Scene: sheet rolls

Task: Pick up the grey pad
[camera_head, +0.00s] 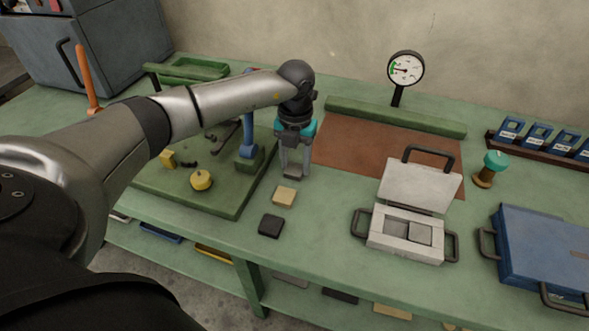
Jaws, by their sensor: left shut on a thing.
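The grey pad (293,175) is a small, flat, dark grey piece between the fingertips of my left gripper (294,169). My left gripper points down over the green bench and is shut on the pad. I cannot tell whether the pad touches the bench top or hangs just above it. A tan pad (284,195) lies just in front of it, and a black pad (271,226) lies nearer the bench's front edge. My right gripper is out of view.
A green tray (225,207) with a blue-posted tool stands left of the gripper. A brown mat (345,150) lies to the right. An open light-grey case (404,250), a teal-knobbed stamp (493,168) and a blue case (545,250) stand further right. A dial gauge (406,68) stands behind.

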